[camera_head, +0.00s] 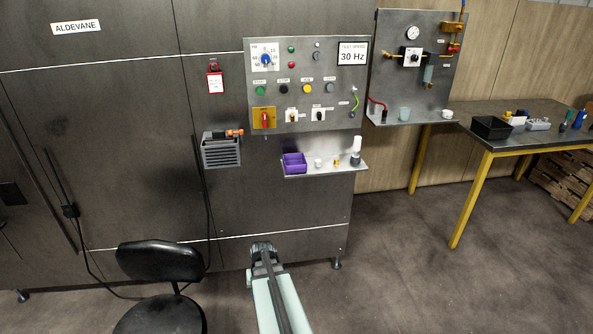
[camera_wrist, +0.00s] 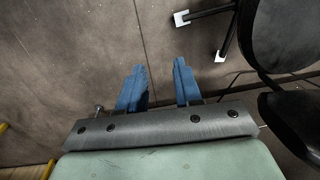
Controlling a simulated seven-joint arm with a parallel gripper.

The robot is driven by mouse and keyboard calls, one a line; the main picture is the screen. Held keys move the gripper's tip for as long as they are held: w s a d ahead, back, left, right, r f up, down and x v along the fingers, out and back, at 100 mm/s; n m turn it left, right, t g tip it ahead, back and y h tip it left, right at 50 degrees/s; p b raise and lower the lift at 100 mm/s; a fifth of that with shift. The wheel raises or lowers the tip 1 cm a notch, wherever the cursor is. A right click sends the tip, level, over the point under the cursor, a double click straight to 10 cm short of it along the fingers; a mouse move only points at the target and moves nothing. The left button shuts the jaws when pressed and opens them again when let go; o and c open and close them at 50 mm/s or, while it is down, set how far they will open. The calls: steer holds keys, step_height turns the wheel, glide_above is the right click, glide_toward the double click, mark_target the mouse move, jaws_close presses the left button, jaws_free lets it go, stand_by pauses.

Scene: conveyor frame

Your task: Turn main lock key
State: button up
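The grey control panel (camera_head: 340,80) stands upright on the dark cabinet front. A red rotary handle on a yellow plate (camera_head: 264,118) sits at its lower left. I cannot tell which fitting is the main lock key; no key shows clearly. My gripper (camera_head: 263,247) is low in front of the cabinet, well below the panel. In the wrist view my gripper (camera_wrist: 158,65) has its two blue fingers apart with nothing between them.
A shelf (camera_head: 325,167) below the panel holds a purple bin (camera_head: 294,163) and small parts. A grey slotted box (camera_head: 221,151) hangs to its left. A black chair (camera_head: 160,262) stands left of my arm. Open floor (camera_head: 400,260) lies to the right, before a workbench (camera_head: 520,138).

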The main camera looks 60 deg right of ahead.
steer(key=w+d+r+m+t+h, duration=0.1)
steer(key=w+d+r+m+t, duration=0.2)
steer(key=d+r, duration=0.65)
steer(key=w+d+r+m+t+h, duration=0.1)
steer(key=w+d+r+m+t, duration=0.2)
steer(key=d+r, duration=0.6)
steer(key=m+t+h, duration=0.6)
steer(key=m+h, duration=0.6)
steer(key=m, duration=1.8)
glide_toward(293, 119)
steer(key=shift+x, duration=4.55)
steer(key=shift+a, duration=0.1)
steer(key=c, duration=0.6)
steer(key=m, duration=0.6)
steer(key=shift+m, duration=0.3)
jaws_close()
steer(key=m, duration=0.7)
steer(key=shift+o, duration=2.4)
jaws_free()
